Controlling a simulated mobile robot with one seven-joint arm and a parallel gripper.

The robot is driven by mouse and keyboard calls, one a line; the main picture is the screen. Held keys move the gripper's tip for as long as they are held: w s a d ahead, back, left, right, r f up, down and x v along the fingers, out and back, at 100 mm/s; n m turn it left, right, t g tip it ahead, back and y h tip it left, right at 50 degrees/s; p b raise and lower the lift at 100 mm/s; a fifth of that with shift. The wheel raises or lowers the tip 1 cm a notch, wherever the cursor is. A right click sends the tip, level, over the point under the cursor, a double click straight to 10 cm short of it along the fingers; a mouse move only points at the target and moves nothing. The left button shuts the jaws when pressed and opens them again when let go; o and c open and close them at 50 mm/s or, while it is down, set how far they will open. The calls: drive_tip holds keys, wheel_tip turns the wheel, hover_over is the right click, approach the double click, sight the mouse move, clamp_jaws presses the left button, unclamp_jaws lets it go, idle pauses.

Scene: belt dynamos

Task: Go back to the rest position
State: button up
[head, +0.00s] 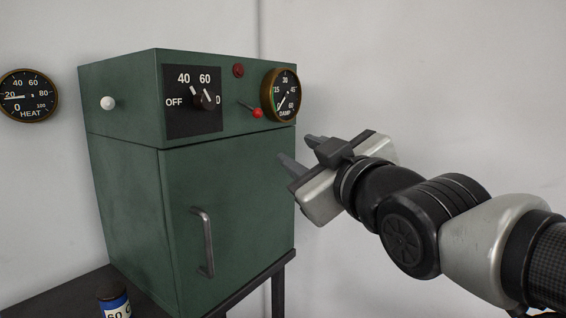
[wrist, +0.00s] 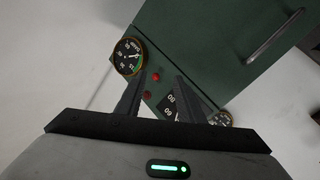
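My gripper (head: 297,152) is at the right of the green cabinet (head: 225,205) in the head view, in front of the cabinet's right edge. Its two fingers are spread apart with nothing between them. In the wrist view the open fingers of my gripper (wrist: 158,90) point toward the cabinet's control panel, and the red lamp and red-tipped lever show between them. No object is held. The cabinet door is shut, with a vertical metal handle (head: 203,242).
A black dial knob (head: 207,100), a red-tipped lever (head: 257,112), a damp gauge (head: 283,95) and a white button (head: 108,103) are on the cabinet's upper part. A heat gauge (head: 28,96) hangs on the left wall. A labelled can (head: 114,302) stands at the front.

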drive_tip(key=s+d+f+m+g+h, duration=0.2)
drive_tip(key=s+d+f+m+g, duration=0.15)
drive_tip(key=s+f, duration=0.4)
drive_tip(key=s+d+f+m+g+h, duration=0.2)
drive_tip(key=s+d+f+m+g, duration=0.15)
drive_tip(key=f, duration=0.65)
drive_tip(key=s+d+f+m+g+h, duration=0.2)
drive_tip(key=s+f+m+g, duration=0.1)
drive_tip(key=s+f+g, duration=0.4)
wheel_tip(320, 180, up, 20)
drive_tip(key=w+t+p, duration=0.1)
drive_tip(key=t+p, duration=0.1)
drive_tip(key=p, duration=1.9)
drive_tip(key=shift+w, duration=0.35)
drive_tip(key=shift+o, duration=0.2)
drive_tip(key=shift+d, duration=0.1)
